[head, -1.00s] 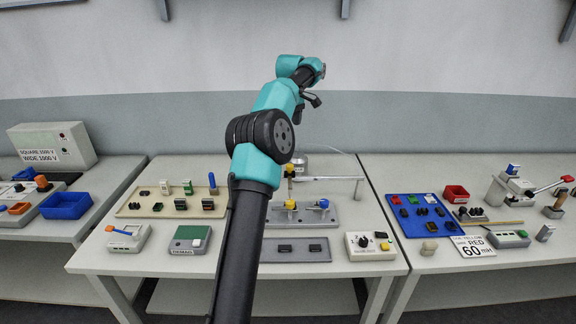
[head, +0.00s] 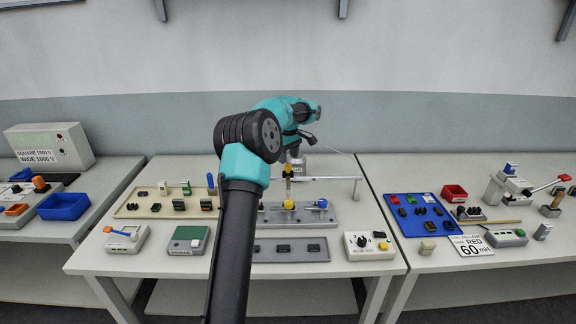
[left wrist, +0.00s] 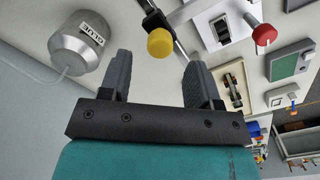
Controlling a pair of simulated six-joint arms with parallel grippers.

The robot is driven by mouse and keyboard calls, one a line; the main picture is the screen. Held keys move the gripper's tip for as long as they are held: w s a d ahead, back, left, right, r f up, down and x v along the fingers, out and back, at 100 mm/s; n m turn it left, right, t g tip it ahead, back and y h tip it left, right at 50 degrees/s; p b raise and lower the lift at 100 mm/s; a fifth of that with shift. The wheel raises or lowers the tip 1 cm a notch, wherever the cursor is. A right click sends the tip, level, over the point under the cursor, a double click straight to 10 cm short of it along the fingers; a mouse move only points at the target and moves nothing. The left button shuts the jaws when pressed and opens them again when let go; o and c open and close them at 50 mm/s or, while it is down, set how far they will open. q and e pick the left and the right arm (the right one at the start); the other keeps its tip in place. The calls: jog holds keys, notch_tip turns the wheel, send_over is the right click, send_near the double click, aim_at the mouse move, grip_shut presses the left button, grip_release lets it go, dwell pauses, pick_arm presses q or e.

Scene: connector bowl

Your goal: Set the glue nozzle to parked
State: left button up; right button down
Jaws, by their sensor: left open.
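My left gripper (head: 306,139) is open and empty, high over the back of the middle bench in the head view. Its two fingers (left wrist: 158,82) show apart in the left wrist view. A round yellow knob (left wrist: 160,42) on a dark arm lies just beyond the fingertips, between them and not gripped. I take this for the glue nozzle's handle. A yellow-banded upright part (head: 289,171) stands beside the rail in the head view. A grey pot labelled GLUE (left wrist: 80,44) with a hose is left of the fingers in the wrist view. My right gripper is not in view.
A red knob (left wrist: 264,34) on a stem rises to the right in the wrist view. A metal rail (head: 325,179) crosses above the grey fixture plate (head: 345,215). A beige tray (head: 130,209) lies left of my arm, a blue tray (head: 405,225) on the right bench.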

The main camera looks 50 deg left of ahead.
aim_at(288, 165)
pick_arm(q)
jog(key=shift+f, duration=2.1)
grip_shut()
